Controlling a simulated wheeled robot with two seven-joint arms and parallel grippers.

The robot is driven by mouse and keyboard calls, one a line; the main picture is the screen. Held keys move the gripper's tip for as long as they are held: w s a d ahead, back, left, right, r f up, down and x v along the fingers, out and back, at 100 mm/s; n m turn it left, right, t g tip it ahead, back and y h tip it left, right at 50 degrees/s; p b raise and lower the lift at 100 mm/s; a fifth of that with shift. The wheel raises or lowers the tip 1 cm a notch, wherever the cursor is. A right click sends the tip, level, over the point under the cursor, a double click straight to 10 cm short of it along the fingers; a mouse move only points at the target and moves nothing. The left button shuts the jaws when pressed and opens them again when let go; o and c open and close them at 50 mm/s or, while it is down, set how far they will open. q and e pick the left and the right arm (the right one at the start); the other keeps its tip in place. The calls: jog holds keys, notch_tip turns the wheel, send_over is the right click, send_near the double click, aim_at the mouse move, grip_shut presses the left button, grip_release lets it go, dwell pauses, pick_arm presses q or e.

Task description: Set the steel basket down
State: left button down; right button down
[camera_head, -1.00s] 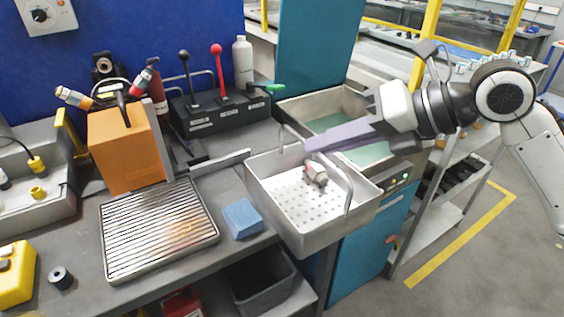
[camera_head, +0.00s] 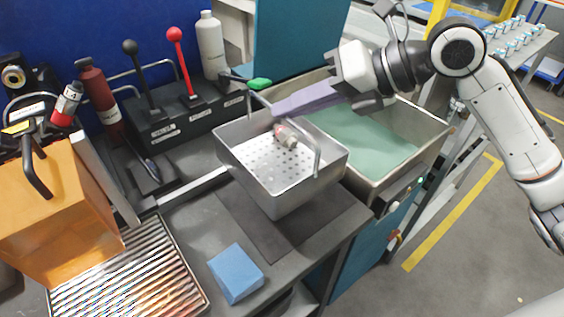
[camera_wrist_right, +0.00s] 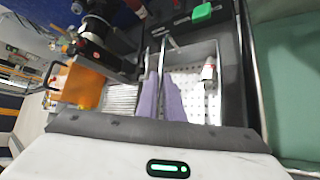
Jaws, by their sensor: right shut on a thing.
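The steel basket (camera_head: 300,194) is a shallow grey box with a perforated floor and a raised wire handle at two ends. My right gripper (camera_head: 276,107) is shut on its far handle, with long purple fingers. In the right wrist view the fingers (camera_wrist_right: 161,100) stand on both sides of the handle bar, with the basket (camera_wrist_right: 207,50) beyond. A small red-and-white fitting (camera_head: 286,136) lies in the basket. The basket is level above or on a dark mat (camera_head: 243,222) on the bench; I cannot tell whether it touches. My left gripper is not in view.
The sink or tank with green liquid (camera_head: 365,140) is right of the basket. A blue block (camera_head: 235,273) lies in front. A lever box (camera_head: 185,120) and a white bottle (camera_head: 211,45) stand behind. An orange box (camera_head: 60,215) and ribbed tray (camera_head: 130,280) are left.

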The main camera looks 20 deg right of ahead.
notch_tip(320, 180, down, 4)
send_over(293, 169)
notch_tip(293, 169, down, 4)
jog(key=shift+a+r, duration=0.1)
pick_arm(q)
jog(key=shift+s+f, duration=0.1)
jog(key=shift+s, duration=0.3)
pick_arm(e)
jog(key=c, duration=1.9)
grip_release()
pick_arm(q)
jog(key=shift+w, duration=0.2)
